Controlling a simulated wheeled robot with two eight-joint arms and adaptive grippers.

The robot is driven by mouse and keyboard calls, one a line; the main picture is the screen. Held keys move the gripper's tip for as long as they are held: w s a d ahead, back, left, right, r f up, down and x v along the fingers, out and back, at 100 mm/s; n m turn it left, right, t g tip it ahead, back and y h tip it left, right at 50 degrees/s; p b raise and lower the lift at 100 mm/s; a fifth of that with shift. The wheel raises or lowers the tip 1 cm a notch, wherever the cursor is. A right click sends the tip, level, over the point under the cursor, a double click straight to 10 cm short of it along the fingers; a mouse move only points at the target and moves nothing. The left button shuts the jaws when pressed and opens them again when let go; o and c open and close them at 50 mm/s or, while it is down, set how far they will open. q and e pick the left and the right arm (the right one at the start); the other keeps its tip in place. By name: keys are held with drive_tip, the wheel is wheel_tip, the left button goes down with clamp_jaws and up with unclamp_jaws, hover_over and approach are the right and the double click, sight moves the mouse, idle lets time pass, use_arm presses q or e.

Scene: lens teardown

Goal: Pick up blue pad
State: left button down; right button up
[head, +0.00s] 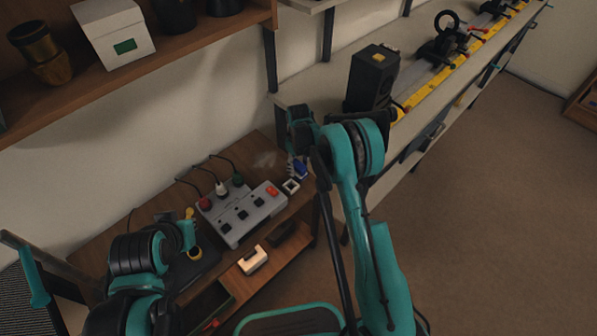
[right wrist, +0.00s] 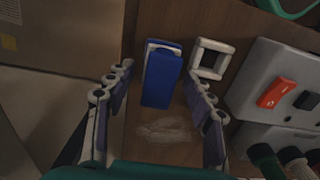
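The blue pad (right wrist: 160,80) is a small blue block with a pale far end. It lies on the brown wooden bench and shows in the head view (head: 300,170), partly covered by my right arm. In the right wrist view, my right gripper (right wrist: 158,98) is open. Its fingers are on either side of the pad's near part, with gaps between them and the pad. The right gripper is mostly hidden behind its own arm in the head view (head: 293,164). My left arm is at the lower left of the head view; its finger opening is not clear (head: 190,235).
A white square ring (right wrist: 211,59) lies just right of the pad. A grey switch box (head: 243,213) with a red switch stands close by. A black box (head: 372,78) stands on the higher bench. A pale smear (right wrist: 165,130) marks the wood.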

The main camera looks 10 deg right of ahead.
sight(300, 165)
clamp_jaws()
drive_tip(key=shift+r, duration=0.45)
drive_tip(key=r+p, duration=0.1)
drive_tip(key=r, duration=0.1)
drive_tip(key=r+p, duration=0.1)
drive_tip(key=r, duration=0.1)
drive_tip(key=shift+s+d, duration=0.2)
drive_tip(key=s+d+r+p, duration=0.3)
drive_tip(key=s+d+r, duration=0.3)
drive_tip(key=s, duration=0.3)
drive_tip(key=shift+p, duration=0.3)
drive_tip(key=shift+s+d, duration=0.1)
